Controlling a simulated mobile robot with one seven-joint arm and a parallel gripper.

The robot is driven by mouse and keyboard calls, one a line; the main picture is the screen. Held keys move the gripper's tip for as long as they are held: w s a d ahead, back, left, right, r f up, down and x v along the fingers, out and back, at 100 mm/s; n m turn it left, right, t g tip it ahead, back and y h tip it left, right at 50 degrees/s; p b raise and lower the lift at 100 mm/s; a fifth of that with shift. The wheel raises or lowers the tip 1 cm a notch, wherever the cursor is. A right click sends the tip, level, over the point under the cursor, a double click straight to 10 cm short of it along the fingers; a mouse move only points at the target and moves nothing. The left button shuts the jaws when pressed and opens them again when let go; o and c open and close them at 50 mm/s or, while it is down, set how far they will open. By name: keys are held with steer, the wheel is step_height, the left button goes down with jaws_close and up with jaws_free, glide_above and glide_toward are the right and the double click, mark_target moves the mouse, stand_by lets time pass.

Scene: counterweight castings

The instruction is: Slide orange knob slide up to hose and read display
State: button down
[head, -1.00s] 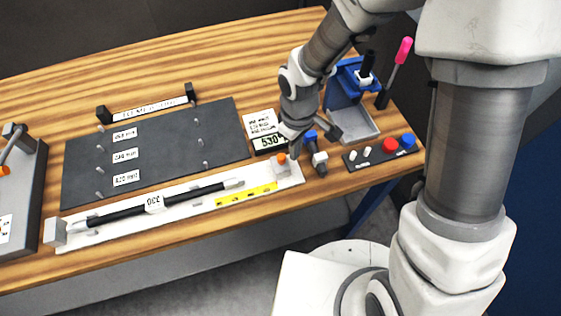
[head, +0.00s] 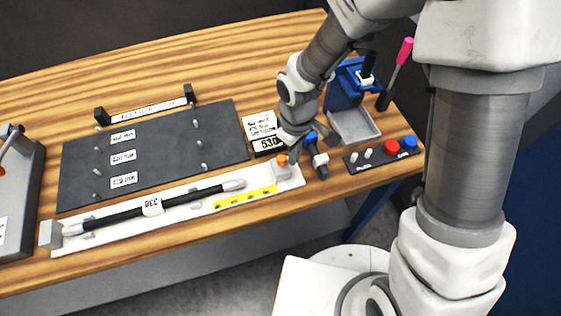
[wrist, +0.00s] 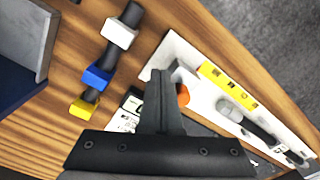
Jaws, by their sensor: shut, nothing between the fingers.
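The orange knob (head: 282,159) sits on a pale slide block (head: 285,173) at the right end of the white gauge base. It also shows in the wrist view (wrist: 183,95). The black hose (head: 178,203) lies along the base, its right metal end (head: 235,185) apart from the slide by a gap. The display (head: 266,144) behind the knob seems to read 530, its right edge partly covered by my gripper. My gripper (wrist: 160,75) is shut and empty, its fingertips beside the orange knob; I cannot tell whether they touch it.
A yellow scale strip (head: 246,197) lies in front of the hose end. A dark pegged board (head: 150,155) is behind the gauge. Right of my gripper are a blue-collared fitting (head: 316,150), a button panel (head: 380,153) and a blue lever press (head: 345,88).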

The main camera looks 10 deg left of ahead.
steer(key=shift+s+a, duration=0.1)
steer(key=shift+a, duration=0.05)
steer(key=shift+s+a+b, duration=0.45)
steer(key=shift+s+a, duration=0.3)
steer(key=shift+a, duration=0.55)
steer(key=shift+s+a+b, duration=0.4)
steer(key=shift+s+a, duration=0.4)
steer(key=shift+a, duration=0.45)
steer(key=shift+s+a+b, duration=0.45)
steer(key=shift+s+a, duration=0.3)
steer(key=shift+a, duration=0.55)
steer(key=shift+s+a, duration=0.1)
steer(key=shift+a, duration=0.1)
steer(key=shift+d, duration=0.15)
stand_by(0.7)
steer(key=shift+r, duration=0.15)
step_height(320, 180, up, 7)
steer(key=p, duration=0.5)
steer(key=shift+d, duration=0.15)
stand_by(0.4)
